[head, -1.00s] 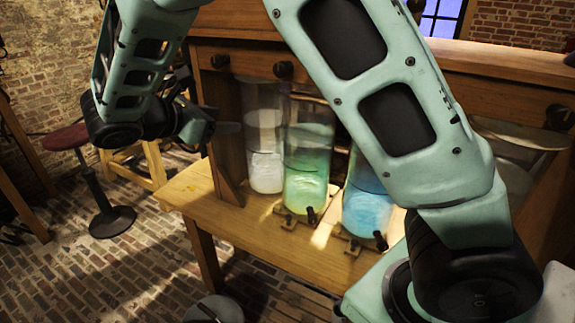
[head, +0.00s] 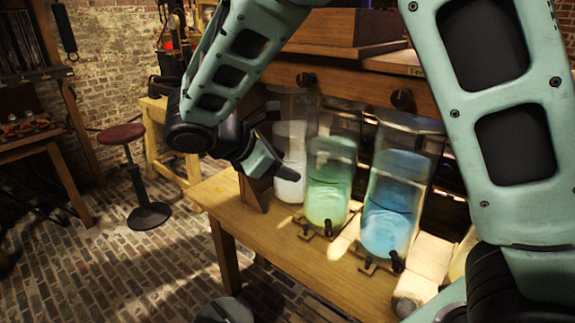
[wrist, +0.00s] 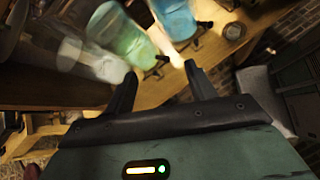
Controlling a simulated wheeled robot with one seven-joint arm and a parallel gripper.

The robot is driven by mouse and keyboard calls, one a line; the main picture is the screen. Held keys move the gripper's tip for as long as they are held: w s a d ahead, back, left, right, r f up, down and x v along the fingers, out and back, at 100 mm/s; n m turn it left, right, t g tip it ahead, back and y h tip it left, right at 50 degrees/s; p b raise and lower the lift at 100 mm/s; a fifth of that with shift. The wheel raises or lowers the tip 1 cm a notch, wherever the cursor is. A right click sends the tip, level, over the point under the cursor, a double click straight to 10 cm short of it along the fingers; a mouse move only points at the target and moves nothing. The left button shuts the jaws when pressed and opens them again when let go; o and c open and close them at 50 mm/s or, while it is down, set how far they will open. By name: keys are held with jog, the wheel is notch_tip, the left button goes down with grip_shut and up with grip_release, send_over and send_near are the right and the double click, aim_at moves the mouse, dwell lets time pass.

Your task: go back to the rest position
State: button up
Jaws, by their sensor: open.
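My gripper (wrist: 160,88) is open and empty in the wrist view, its two dark fingers apart with the bench behind them. In the head view my gripper (head: 272,160) is in front of the jar of white liquid (head: 290,160) and partly hides it. The jar of green liquid (head: 328,180) and the jar of blue liquid (head: 390,205) stand to its right on the wooden bench (head: 270,238). The green jar (wrist: 125,35) and blue jar (wrist: 175,15) also show in the wrist view. I cannot tell whether the gripper touches a jar.
A red-topped stool (head: 120,134) stands on the brick floor to the left. My own arm covers the right side of the head view. The floor left of the bench is mostly clear.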

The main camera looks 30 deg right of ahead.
dwell(0.4)
jog(key=s+a+f+m+g+y, duration=0.1)
jog(key=s+a+y, duration=0.3)
jog(key=s, duration=0.6)
jog(key=shift+a+f+m+g+y, duration=0.3)
jog(key=shift+f+m+y, duration=0.1)
jog(key=shift+f+m, duration=0.45)
jog(key=s+a+m+y, duration=0.2)
jog(key=s, duration=0.2)
jog(key=s+a+f+m+y, duration=0.1)
jog(key=s+a+m+y, duration=0.1)
jog(key=s, duration=0.3)
jog(key=s+a+f+m+y, duration=0.1)
jog(key=s+a+m+y, duration=0.1)
jog(key=s, duration=0.2)
jog(key=shift+s+a, duration=0.1)
jog(key=shift+s, duration=0.25)
jog(key=shift+c, duration=0.2)
